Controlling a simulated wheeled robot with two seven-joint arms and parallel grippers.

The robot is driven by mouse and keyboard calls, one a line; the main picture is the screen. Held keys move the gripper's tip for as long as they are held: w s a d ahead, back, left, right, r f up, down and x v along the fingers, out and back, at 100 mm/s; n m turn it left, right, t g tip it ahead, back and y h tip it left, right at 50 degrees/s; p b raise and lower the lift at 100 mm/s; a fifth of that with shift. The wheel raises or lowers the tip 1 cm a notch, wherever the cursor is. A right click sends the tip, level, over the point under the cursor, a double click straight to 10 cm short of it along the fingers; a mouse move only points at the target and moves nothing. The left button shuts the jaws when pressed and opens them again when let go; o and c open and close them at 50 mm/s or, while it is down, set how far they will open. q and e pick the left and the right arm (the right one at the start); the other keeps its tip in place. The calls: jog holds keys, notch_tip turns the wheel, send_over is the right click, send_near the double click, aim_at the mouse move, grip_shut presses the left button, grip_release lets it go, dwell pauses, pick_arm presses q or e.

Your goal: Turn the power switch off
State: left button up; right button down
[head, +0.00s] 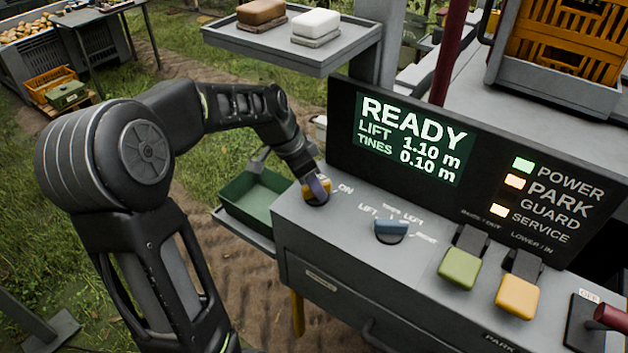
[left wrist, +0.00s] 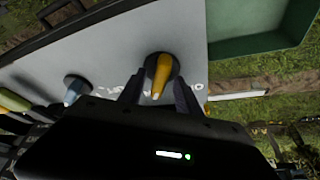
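The power switch is a yellow rotary knob on a dark round base (left wrist: 160,75), at the left end of the grey console top. In the head view the knob (head: 312,188) is partly hidden by my left gripper (head: 316,186), beside the "ON" label. In the left wrist view my left gripper (left wrist: 157,92) has one finger on each side of the knob, spread wider than its yellow handle. I see no clear contact. The POWER lamp (head: 523,165) is lit green and the display (head: 413,138) reads READY. My right gripper is not in view.
A blue selector knob (head: 391,228) sits right of the power switch. Green (head: 459,267) and yellow (head: 518,296) paddles and a red-handled lever (head: 610,318) are farther right. The upright display panel rises behind. A green tray (head: 257,203) lies left of the console.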

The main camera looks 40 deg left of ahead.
pick_arm(q)
jog(key=shift+f, duration=0.15)
jog(key=shift+c, duration=0.4)
grip_shut()
